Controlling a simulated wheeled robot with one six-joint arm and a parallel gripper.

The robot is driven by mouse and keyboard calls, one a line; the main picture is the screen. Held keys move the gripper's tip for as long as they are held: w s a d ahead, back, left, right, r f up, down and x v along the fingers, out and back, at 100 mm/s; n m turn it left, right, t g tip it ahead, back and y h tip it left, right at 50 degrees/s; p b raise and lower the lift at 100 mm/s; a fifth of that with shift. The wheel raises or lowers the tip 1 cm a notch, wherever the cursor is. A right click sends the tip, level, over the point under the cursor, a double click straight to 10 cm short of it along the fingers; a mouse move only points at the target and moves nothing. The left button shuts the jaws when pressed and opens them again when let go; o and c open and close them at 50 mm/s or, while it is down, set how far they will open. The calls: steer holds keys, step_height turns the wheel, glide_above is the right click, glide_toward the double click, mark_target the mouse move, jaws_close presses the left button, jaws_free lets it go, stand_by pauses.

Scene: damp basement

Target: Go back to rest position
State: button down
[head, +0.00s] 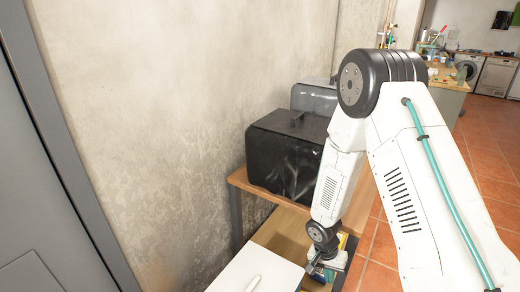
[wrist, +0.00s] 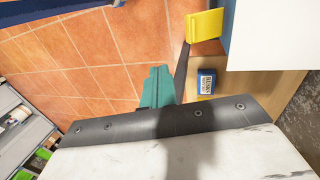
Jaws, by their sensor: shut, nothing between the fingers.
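My gripper (head: 322,272) hangs at the end of my white arm in the head view, low and right of centre. It is small there and partly hidden. It is shut and holds nothing. It is beside a white box-like thing (head: 250,272) with a handle, and close to the wooden surface; I cannot tell whether it touches anything. In the wrist view a teal piece (wrist: 157,88) juts up above a dark riveted strip (wrist: 150,128); I cannot tell whether it is part of my gripper.
A black case (head: 285,155) stands on a wooden shelf (head: 240,182) against the wall. The wrist view shows a blue labelled packet (wrist: 206,83), a yellow thing (wrist: 204,25) and a pale marbled surface (wrist: 180,158). Tiled floor (head: 375,245) lies to the right.

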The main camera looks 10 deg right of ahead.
steer(key=s+r+n+t, duration=0.1)
steer(key=s+r, duration=0.6)
steer(key=r, duration=0.7)
steer(key=s+a+r+n+t+y, duration=0.1)
steer(key=s+r+n, duration=0.3)
steer(key=r, duration=1.1)
steer(key=s+r+n+t+y, duration=0.1)
steer(key=s+r+n, duration=0.1)
steer(key=s+r, duration=0.8)
step_height(320, 180, up, 4)
steer(key=shift+a+r, duration=0.25)
steer(key=shift+a, duration=0.05)
